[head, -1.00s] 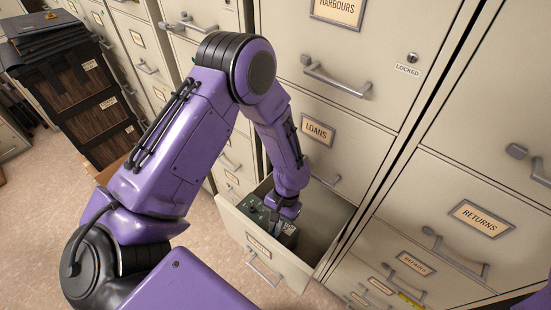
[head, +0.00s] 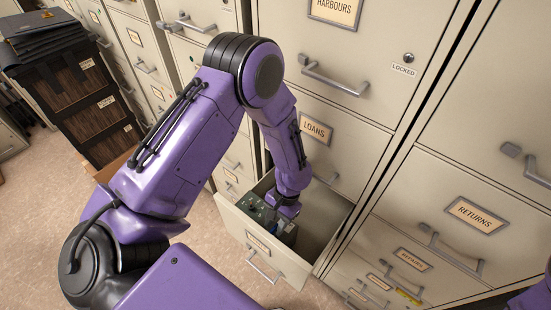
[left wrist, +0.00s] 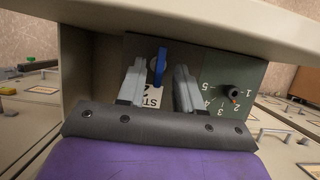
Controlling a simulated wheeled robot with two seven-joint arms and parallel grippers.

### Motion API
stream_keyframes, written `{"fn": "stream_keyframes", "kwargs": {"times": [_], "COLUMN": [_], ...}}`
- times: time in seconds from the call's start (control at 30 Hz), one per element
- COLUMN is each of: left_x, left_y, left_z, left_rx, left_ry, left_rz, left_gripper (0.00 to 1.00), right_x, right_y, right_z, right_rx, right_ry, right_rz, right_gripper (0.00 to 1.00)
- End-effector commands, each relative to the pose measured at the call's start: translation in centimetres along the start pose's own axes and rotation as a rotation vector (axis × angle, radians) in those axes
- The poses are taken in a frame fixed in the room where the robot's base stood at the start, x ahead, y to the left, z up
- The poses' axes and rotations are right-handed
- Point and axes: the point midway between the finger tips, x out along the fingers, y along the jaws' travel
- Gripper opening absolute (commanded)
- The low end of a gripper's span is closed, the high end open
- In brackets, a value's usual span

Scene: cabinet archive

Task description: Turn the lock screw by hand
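An open drawer (head: 262,247) holds a dark green box (head: 262,213), and my left gripper (head: 283,212) reaches down to it. In the left wrist view, a blue upright tab (left wrist: 160,66), perhaps the lock screw, stands on the box's panel (left wrist: 208,62). The two grey fingers of my left gripper (left wrist: 159,88) are apart, one on each side of the tab, with gaps between. A partly hidden white label (left wrist: 153,97) shows behind the fingers. A black knob with a red mark (left wrist: 234,92) sits right of them beside a numbered scale. My right gripper is not in view.
The drawer's side and front walls stand close around the box. Cabinet fronts with protruding handles (head: 335,76) rise behind and to the right. A dark stack of cases (head: 75,95) stands at the left. The floor (head: 40,210) is clear there.

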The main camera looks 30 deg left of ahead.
Motion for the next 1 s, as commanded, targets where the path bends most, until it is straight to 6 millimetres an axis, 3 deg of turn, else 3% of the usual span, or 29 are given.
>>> {"fn": "stream_keyframes", "kwargs": {"times": [0.27,0.7,1.0], "left_x": [-0.5,-9.5,-10.5], "left_y": [0.0,0.0,0.0], "left_z": [-0.1,-0.1,0.1], "left_rx": [-0.001,0.0,0.0], "left_ry": [0.001,0.003,-0.001], "left_rz": [0.001,0.001,0.001], "left_gripper": [0.35,0.35,0.35], "right_x": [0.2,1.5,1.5], "right_y": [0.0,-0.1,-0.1], "right_z": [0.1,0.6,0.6], "right_rx": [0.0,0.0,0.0], "right_ry": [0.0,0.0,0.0], "right_rz": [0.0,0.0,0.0], "right_gripper": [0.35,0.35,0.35]}}
